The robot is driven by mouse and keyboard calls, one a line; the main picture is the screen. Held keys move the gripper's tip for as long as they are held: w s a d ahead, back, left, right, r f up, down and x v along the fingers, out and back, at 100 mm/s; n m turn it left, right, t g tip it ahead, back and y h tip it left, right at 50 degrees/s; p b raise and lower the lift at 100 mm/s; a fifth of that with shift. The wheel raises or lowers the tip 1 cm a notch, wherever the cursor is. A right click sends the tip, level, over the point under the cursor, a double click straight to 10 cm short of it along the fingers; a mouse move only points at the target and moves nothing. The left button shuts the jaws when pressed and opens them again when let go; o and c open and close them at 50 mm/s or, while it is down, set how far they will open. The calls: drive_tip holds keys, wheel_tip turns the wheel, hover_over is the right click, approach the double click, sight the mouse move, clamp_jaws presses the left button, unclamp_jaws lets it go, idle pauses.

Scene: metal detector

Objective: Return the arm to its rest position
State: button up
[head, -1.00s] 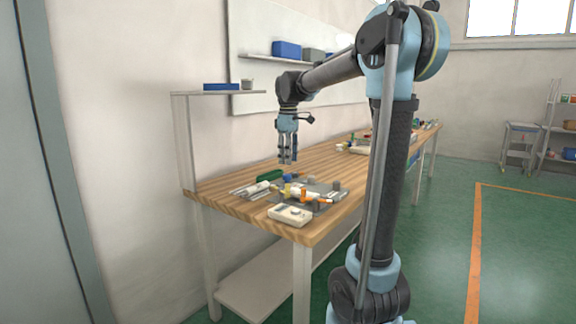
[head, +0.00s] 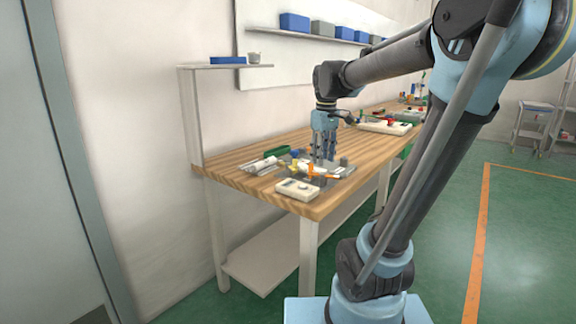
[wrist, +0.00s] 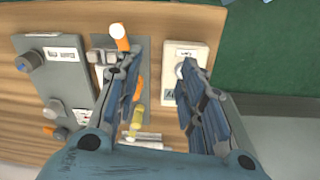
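My gripper (head: 324,155) points down just above the near end of the wooden workbench (head: 240,165), over a cluster of small parts. In the wrist view, its two fingers (wrist: 158,85) stand apart with nothing held between them. Between and beside the fingers I see an orange-tipped cylinder (wrist: 119,36), a yellow piece (wrist: 138,118) and part of a white box (wrist: 185,50). The fingers hide some of the parts beneath.
A grey panel with knobs (wrist: 55,80) lies on the bench. A white box (head: 297,189) sits at the bench's front corner. A small shelf (head: 215,66) stands behind, left. Blue bins (head: 294,22) line the wall shelf. Green floor (head: 430,220) is open to the right.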

drive_tip(key=s+d+f+m, duration=0.3)
drive_tip(key=s+f+m, duration=0.1)
drive_tip(key=s+f, duration=0.5)
drive_tip(key=s+d+f+m+t, duration=0.1)
drive_tip(key=s+d+f+m, duration=0.3)
drive_tip(key=s+f, duration=0.6)
drive_tip(key=shift+s+d, duration=0.15)
drive_tip(key=shift+d, duration=0.1)
drive_tip(key=shift+w+f, duration=0.2)
drive_tip(key=shift+w, duration=0.3)
